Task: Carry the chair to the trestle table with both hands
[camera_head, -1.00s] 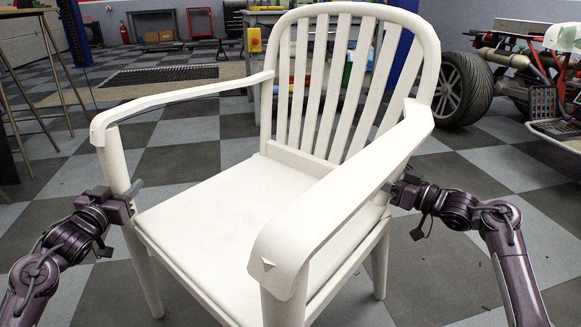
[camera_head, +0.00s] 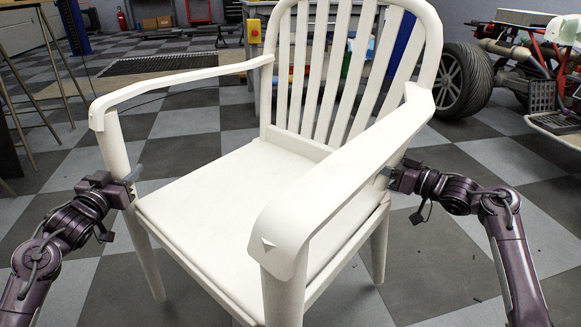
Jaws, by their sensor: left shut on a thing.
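The white chair (camera_head: 215,195) with a slatted back and two armrests fills the middle of the head view. Its seat is in front of me and the top of its back is cut off by the frame edge. My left gripper (camera_head: 130,187) is shut on the chair's post below the left armrest. My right gripper (camera_head: 385,174) is at the chair's right side, just below the right armrest. Its fingertips are partly hidden by the chair, so its grip is unclear. A stand with thin metal legs (camera_head: 62,75) is at the left edge; I cannot tell whether it is the trestle table.
A vehicle with a large black tyre (camera_head: 466,80) stands at the back right. A workbench with a yellow box (camera_head: 254,30) is behind the chair. A dark floor grating (camera_head: 160,64) lies at the back left. Checkered floor is clear on both sides of the chair.

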